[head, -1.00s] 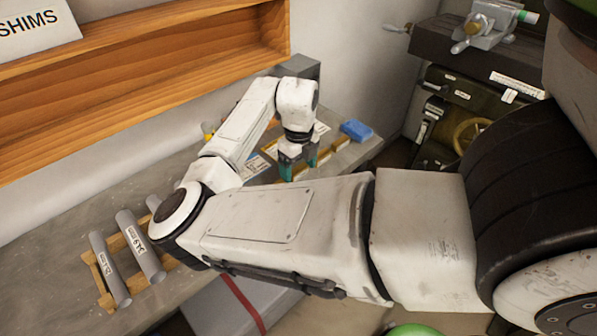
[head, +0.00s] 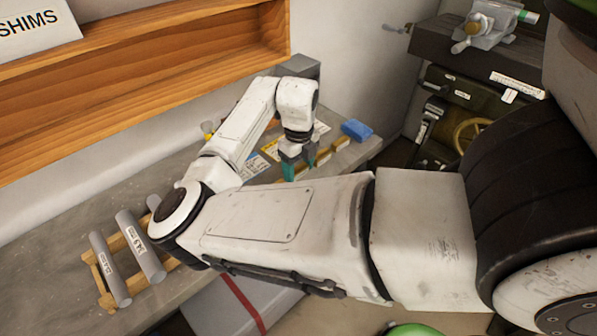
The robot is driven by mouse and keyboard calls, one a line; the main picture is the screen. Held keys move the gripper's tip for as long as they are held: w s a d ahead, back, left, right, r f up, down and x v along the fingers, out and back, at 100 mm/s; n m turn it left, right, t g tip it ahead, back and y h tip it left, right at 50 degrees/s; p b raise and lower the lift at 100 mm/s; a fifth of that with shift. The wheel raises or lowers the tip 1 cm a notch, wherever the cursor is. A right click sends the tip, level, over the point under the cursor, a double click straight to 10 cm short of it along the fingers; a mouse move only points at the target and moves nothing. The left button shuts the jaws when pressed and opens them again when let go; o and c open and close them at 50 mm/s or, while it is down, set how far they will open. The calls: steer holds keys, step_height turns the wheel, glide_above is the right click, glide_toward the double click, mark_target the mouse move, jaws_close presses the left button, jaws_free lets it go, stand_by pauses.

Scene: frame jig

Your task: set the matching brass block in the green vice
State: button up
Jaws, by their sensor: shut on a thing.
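My gripper (head: 299,165) is at the far part of the grey bench, fingers pointing down, beside a row of brass-coloured blocks (head: 324,156). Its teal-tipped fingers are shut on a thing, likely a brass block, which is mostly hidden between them. More brass shows at the right end of the row (head: 343,143). A grey vice (head: 489,24) with a green-tipped end (head: 528,17) stands at the top right on a dark bench top, well away from my gripper. Whether a block sits in its jaws I cannot tell.
A blue block (head: 356,130) lies at the bench's right end. Labelled grey cylinders (head: 140,246) rest on a wooden rack at the lower left. A wooden shelf (head: 150,90) stands behind; a gap separates the two benches.

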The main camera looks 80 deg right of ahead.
mark_target(299, 169)
steer(key=shift+r+p, duration=3.3)
steer(key=shift+r, duration=1.25)
steer(key=shift+s+f, duration=0.1)
